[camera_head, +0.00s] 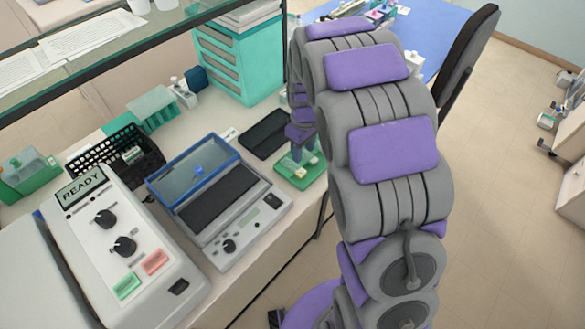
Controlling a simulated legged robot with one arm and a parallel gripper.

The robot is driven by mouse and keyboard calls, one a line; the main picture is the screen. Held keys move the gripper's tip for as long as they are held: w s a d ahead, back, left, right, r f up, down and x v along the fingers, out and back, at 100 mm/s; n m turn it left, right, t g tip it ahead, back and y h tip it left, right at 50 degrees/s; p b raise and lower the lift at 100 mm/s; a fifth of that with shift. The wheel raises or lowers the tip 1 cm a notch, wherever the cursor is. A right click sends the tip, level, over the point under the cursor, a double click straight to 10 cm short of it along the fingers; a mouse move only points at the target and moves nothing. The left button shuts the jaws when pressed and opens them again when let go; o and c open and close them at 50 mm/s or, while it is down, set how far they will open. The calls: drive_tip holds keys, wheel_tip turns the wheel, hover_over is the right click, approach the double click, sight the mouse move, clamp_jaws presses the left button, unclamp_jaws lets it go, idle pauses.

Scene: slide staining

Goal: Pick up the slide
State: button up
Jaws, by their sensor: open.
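My gripper (299,153) is at the end of my grey and purple arm, pointing down over a small green tray (288,181) near the front edge of the bench. The gripper looks open, with its fingertips just above or at the tray; I cannot tell if they touch it. Small pale and yellowish pieces show on the tray around the fingers. I cannot make out for certain which of them is the slide, and the gripper and arm hide part of the tray.
Left of the tray lie a flat black pad (264,134) and a device with an open blue lid (196,171). A white machine marked READY (120,240) stands at lower left. A teal drawer cabinet (238,62) stands behind. The floor on the right is largely clear.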

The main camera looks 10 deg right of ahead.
sight(301, 170)
drive_tip(key=f, duration=0.1)
drive_tip(key=d+f, duration=0.1)
drive_tip(key=f, duration=0.1)
drive_tip(key=shift+f+b, duration=0.1)
drive_tip(key=shift+b, duration=0.2)
drive_tip(key=a+f+b, duration=0.1)
drive_tip(key=a+f, duration=0.1)
drive_tip(key=a, duration=0.1)
drive_tip(key=shift+w+f, duration=0.1)
drive_tip(key=shift+f, duration=0.3)
drive_tip(key=f, duration=0.1)
drive_tip(key=d+f+b, duration=0.1)
drive_tip(key=f, duration=0.1)
drive_tip(key=shift+w+d, duration=0.1)
drive_tip(key=shift+d, duration=0.6)
drive_tip(key=shift+a, duration=1.1)
drive_tip(key=c, duration=0.7)
drive_tip(key=shift+d, duration=0.1)
drive_tip(key=shift+c, duration=0.5)
drive_tip(key=shift+d+r, duration=0.1)
drive_tip(key=shift+d, duration=0.65)
clamp_jaws()
